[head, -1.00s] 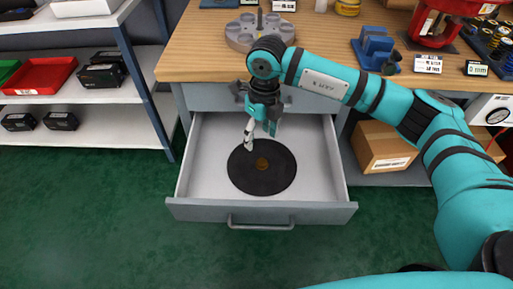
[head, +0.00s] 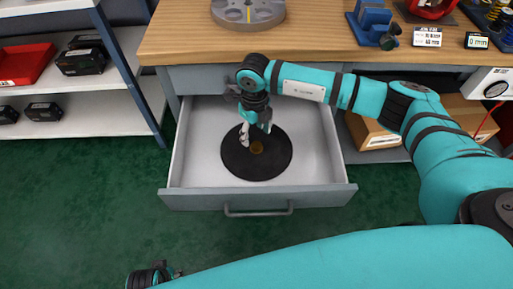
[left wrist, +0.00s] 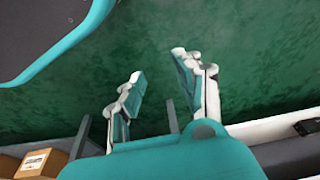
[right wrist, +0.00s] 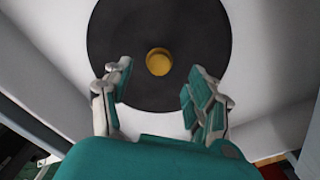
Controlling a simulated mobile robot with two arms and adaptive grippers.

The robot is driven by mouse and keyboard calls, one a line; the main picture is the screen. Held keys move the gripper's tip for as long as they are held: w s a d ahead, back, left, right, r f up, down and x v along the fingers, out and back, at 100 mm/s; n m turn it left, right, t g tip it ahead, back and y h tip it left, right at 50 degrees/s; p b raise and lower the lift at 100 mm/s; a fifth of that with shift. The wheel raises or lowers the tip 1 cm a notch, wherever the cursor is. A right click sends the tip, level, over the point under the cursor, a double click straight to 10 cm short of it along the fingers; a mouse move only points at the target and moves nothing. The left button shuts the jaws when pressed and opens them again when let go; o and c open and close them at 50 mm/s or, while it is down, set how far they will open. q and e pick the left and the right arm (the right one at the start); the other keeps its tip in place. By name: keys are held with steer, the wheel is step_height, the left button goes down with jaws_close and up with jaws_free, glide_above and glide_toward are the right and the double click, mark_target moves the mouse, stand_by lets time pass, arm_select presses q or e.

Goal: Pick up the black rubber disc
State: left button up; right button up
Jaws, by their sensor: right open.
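The black rubber disc (head: 274,163) lies flat in the open drawer, with a small brass-coloured round piece (head: 257,147) at its centre. My right gripper (head: 255,138) points down over the back part of the disc. In the right wrist view the disc (right wrist: 115,40) and its brass centre (right wrist: 159,62) lie beyond the fingertips. The right gripper (right wrist: 155,78) is open and empty there; whether its tips touch the disc I cannot tell. My left gripper (left wrist: 156,65) is open and empty above the green floor. The head view does not show its fingers clearly.
The drawer (head: 180,201) is pulled out below the wooden workbench (head: 180,42), with walls around the disc and bare room beside it. A round grey fixture (head: 247,14) stands on the bench. A shelf unit (head: 110,110) stands left; cardboard boxes (head: 372,133) sit right.

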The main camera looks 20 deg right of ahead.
mark_target(257, 145)
steer(key=f, duration=0.5)
steer(key=shift+s+d+f+b, duration=0.15)
steer(key=shift+s+d+b, duration=0.05)
steer(key=shift+s+b, duration=0.1)
arm_select(q)
steer(key=shift+w+r, duration=0.2)
steer(key=shift+r, duration=0.35)
steer(key=shift+w+r, duration=0.15)
steer(key=shift+r, duration=0.35)
arm_select(e)
jaws_close()
